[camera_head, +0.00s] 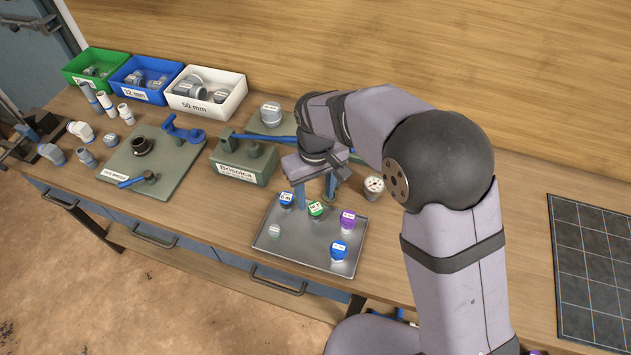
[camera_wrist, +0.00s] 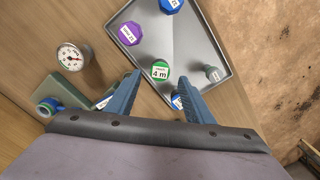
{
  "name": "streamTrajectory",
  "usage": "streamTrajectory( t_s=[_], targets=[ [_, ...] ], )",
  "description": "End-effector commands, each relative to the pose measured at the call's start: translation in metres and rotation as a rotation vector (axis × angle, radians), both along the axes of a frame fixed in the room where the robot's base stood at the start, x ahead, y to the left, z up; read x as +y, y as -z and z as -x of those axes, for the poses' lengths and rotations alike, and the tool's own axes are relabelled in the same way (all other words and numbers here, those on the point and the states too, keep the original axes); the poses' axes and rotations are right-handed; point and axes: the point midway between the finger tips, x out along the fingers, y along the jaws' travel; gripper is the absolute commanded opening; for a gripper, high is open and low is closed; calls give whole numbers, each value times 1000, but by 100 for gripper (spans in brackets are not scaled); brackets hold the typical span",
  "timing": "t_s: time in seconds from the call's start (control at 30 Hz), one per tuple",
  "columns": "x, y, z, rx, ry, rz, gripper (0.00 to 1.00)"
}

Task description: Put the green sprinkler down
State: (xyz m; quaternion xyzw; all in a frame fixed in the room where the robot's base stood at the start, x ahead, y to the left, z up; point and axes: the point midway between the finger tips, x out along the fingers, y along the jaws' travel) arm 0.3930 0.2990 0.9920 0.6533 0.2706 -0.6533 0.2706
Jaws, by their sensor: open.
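The green sprinkler (camera_head: 316,209) stands on the grey metal tray (camera_head: 292,258), with a white label on its green cap. In the wrist view the green sprinkler (camera_wrist: 160,70) shows its "4 m" label just beyond and between my two fingertips. My gripper (camera_head: 316,192) is above the back part of the tray. Its blue fingers are apart with nothing between them, as the wrist view of my gripper (camera_wrist: 156,80) shows. The lower body of the green sprinkler is mostly hidden under its cap.
On the tray stand a purple-capped sprinkler (camera_head: 347,220), a blue-capped one (camera_head: 339,250), another blue-capped one (camera_head: 286,199) close to my fingers, and a small grey-green piece (camera_head: 274,231). A pressure gauge (camera_head: 374,186) stands behind the tray. The tray's front middle is bare.

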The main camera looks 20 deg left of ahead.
Motion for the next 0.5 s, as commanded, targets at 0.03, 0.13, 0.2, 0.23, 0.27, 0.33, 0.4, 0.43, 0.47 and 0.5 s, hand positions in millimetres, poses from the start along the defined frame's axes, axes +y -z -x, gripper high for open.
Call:
streamTrajectory(
  t_s=[0.03, 0.13, 0.2, 0.23, 0.27, 0.33, 0.4, 0.43, 0.47, 0.5],
  targets=[
    [1, -8, -1, -5, 0, -5, 48],
    [1, -25, -1, -4, 0, -4, 48],
    [1, -35, -1, -3, 0, -3, 48],
    [1, -39, -1, -4, 0, -4, 48],
    [1, -43, -1, -3, 0, -3, 48],
    [1, -50, -1, -2, 0, -2, 48],
    [0, -55, 0, -1, 0, -1, 48],
    [0, -56, 0, -1, 0, -1, 48],
    [0, -58, 0, -1, 0, -1, 48],
    [0, -59, 0, -1, 0, -1, 48]
  ],
)
